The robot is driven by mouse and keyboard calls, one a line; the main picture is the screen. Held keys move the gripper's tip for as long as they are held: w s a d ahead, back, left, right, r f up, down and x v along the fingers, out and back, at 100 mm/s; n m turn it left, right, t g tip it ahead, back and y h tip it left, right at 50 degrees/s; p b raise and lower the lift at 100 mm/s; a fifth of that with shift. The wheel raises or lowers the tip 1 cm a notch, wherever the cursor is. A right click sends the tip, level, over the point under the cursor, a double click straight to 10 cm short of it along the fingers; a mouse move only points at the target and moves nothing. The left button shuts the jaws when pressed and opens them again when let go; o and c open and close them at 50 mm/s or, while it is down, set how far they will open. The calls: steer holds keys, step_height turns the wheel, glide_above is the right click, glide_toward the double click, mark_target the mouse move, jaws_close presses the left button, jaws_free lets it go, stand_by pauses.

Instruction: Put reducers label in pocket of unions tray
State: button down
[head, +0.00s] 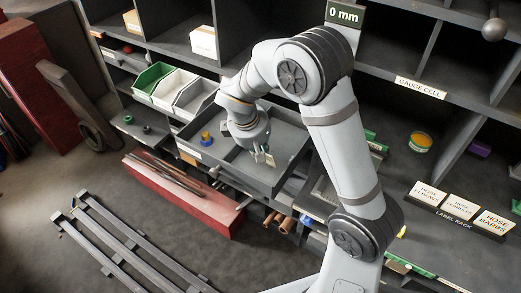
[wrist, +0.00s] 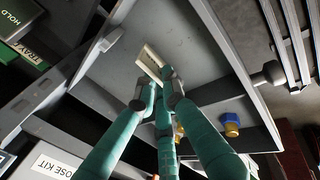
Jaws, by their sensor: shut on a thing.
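My gripper (head: 261,151) is inside the outline of a pulled-out grey tray (head: 284,164), near its right part. In the wrist view the teal fingers (wrist: 158,82) are shut on a small cream label (wrist: 150,61). The label also shows as a pale piece at the fingertips in the head view (head: 270,159). Its print is too small to read. The tray's grey floor (wrist: 195,35) lies behind the label; I cannot tell whether they touch. Blue and brass fittings (wrist: 232,124) sit in the tray's other part. The tray's front pocket and name cannot be made out.
A label rack (head: 440,213) with hose cards stands on the right shelf. Grey rails (head: 125,250) lie on the floor.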

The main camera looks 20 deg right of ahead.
steer(key=c, duration=1.8)
jaws_free()
steer(key=shift+r, duration=0.15)
steer(key=p+v, duration=0.5)
steer(key=v, duration=0.4)
steer(key=shift+p, duration=0.4)
steer(key=v, duration=1.2)
steer(key=shift+f, duration=0.25)
